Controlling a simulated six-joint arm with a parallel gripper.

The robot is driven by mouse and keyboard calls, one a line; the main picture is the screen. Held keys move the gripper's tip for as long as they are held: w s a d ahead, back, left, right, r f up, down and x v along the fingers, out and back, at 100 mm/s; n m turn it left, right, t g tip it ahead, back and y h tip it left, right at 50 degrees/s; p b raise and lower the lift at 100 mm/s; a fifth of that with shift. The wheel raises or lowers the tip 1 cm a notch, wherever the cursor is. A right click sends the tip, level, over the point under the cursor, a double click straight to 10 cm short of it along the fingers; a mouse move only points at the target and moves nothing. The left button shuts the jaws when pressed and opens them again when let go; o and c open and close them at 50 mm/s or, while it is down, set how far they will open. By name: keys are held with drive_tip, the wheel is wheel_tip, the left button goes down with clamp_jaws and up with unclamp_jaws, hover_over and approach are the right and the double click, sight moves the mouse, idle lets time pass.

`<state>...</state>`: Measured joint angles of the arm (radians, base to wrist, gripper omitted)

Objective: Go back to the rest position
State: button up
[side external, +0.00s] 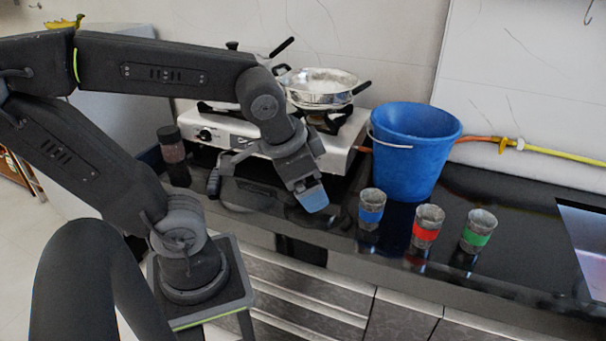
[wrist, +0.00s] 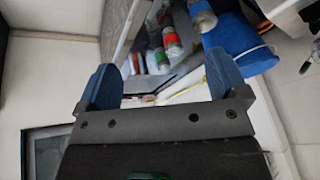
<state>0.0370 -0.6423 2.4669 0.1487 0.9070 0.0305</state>
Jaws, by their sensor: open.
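My gripper (side external: 312,196) is at the end of my arm, over the front edge of the counter, to the left of the cups. In the wrist view my gripper (wrist: 165,85) shows two blue fingertips spread apart with nothing between them. A cup with a blue band (side external: 371,210) stands upright on the counter just right of my gripper, apart from it. To its right stand a cup with a red band (side external: 427,226) and a cup with a green band (side external: 478,232). The red-banded cup also shows in the wrist view (wrist: 172,42).
A blue bucket (side external: 413,150) stands behind the cups. A white gas stove (side external: 222,130) with a metal pan (side external: 322,88) is behind my gripper. A dark jar (side external: 174,156) stands at the left. A sink (side external: 588,240) is at the right. A yellow hose (side external: 555,152) runs along the wall.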

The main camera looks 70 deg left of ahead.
drive_tip(key=shift+s+d+r+n+t+h, duration=0.4)
drive_tip(key=shift+s+d+r+n+h, duration=0.2)
drive_tip(key=shift+r+n, duration=0.2)
idle(0.8)
